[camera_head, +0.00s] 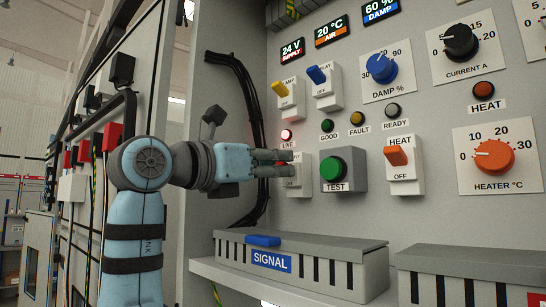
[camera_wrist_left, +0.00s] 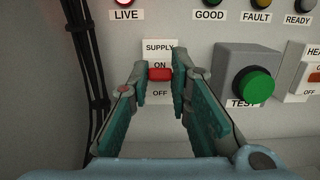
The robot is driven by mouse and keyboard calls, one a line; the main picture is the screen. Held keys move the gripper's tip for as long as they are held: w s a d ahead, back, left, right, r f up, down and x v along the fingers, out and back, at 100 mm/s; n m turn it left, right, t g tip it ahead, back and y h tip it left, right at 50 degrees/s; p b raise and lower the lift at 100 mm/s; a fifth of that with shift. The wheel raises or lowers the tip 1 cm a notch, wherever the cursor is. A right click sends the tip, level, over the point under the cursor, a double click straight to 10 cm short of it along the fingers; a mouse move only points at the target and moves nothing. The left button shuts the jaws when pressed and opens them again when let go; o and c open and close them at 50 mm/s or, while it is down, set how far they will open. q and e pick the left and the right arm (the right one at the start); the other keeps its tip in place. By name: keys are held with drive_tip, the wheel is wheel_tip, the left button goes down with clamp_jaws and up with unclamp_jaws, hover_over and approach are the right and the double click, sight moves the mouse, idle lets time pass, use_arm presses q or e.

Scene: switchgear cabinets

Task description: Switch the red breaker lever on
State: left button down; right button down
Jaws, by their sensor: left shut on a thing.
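The red breaker lever (camera_wrist_left: 160,74) sits on a white plate marked SUPPLY (camera_wrist_left: 159,47), with ON just above it and OFF below. It points out at the camera in the left wrist view, so its exact tilt is hard to tell. My left gripper (camera_head: 283,163) is at this plate in the head view, its two fingers on either side of the lever and shut on it. The fingers hide most of the lever in the head view; the plate (camera_head: 303,181) shows partly behind them. My right gripper is not in view.
The LIVE lamp (camera_head: 287,134) glows red above the plate. The green TEST button (camera_head: 333,167) box stands close on the right, then the orange HEAT lever (camera_head: 397,155). Black cables (camera_head: 262,110) run down the left. A grey SIGNAL box (camera_head: 300,262) sits on the ledge below.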

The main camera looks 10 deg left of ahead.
use_arm(q)
drive_tip(key=c, duration=1.5)
unclamp_jaws()
drive_tip(key=v, duration=1.2)
